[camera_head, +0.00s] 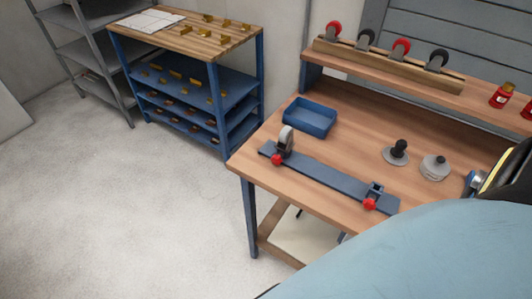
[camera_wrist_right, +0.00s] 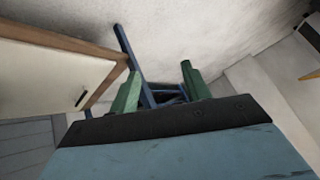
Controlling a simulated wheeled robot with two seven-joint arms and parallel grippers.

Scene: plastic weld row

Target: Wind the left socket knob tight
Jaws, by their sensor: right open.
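A long blue fixture bar (camera_head: 325,178) lies along the front of the wooden workbench. Its left socket knob (camera_head: 277,160) is red and sits at the front of the bar's left end. A grey caster wheel (camera_head: 286,140) stands upright in the left socket just behind that knob. I cannot tell how tight the knob is. The right socket (camera_head: 375,191) looks empty, with its own red knob (camera_head: 369,204) in front. My right gripper (camera_wrist_right: 160,72) shows two green fingers spread apart with nothing between them, away from the knob. My left gripper is not in view.
A blue tray (camera_head: 310,117) sits behind the bar. Two grey round parts (camera_head: 396,154) (camera_head: 434,167) stand to the right. A raised shelf (camera_head: 390,72) at the back holds several casters and red containers. A blue shelf unit (camera_head: 186,80) stands left, with open floor before it.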

